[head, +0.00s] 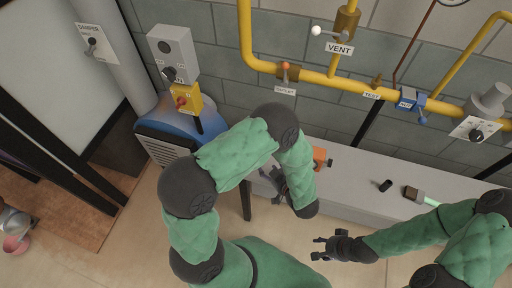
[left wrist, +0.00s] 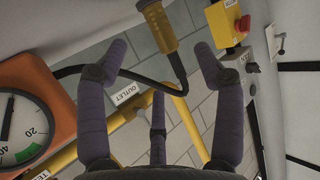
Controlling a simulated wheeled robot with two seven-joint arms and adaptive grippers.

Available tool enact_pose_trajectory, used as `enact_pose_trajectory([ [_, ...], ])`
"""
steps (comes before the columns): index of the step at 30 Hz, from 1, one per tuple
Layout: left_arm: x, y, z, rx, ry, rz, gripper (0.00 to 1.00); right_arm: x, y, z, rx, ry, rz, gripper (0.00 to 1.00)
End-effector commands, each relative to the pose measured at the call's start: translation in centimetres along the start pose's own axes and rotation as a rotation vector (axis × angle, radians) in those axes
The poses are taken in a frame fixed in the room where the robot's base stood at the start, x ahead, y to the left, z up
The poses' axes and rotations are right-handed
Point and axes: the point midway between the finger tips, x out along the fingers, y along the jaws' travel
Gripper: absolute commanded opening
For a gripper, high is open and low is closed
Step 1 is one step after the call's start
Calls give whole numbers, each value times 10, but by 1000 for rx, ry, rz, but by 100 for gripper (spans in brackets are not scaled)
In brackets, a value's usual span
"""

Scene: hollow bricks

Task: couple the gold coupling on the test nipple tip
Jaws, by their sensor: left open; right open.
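The gold coupling (left wrist: 158,27) shows at the top of the left wrist view, on the end of a black hose (left wrist: 130,75) that curves toward the orange gauge (left wrist: 40,95). My left gripper (left wrist: 160,60) is open, with its fingers spread around the space below the coupling; I see no contact. In the head view my left gripper (head: 275,182) is beside the bench, and the coupling is hidden or too small to make out. The brass test nipple (head: 377,80) is on the yellow pipe above the TEST label (head: 372,96). My right gripper (head: 325,246) is open and empty over the floor.
The orange gauge also shows in the head view (head: 322,158), partly behind my left arm. A grey bench (head: 355,180) holds a small black cylinder (head: 385,185) and a lamp-like tool (head: 412,193). Yellow pipes (head: 320,78) carry the vent, outlet and blue inlet valves (head: 410,100).

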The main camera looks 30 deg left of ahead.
Motion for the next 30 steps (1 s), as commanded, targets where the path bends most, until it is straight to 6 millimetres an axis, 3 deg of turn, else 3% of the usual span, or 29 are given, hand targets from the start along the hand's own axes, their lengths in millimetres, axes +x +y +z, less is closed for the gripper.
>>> enact_pose_trajectory([
  [3, 18, -1, 1, -1, -1, -5, 68, 5, 2, 0, 0, 0, 0, 50],
  [11, 34, 0, 0, -2, 0, -2, 68, 8, 3, 0, 0, 0, 0, 50],
  [21, 77, 3, -3, -2, 0, -4, 68, 22, 8, -1, -1, 0, 0, 50],
  [30, 82, 4, -5, 0, 0, 0, 68, 22, 8, -1, 0, 0, 0, 50],
])
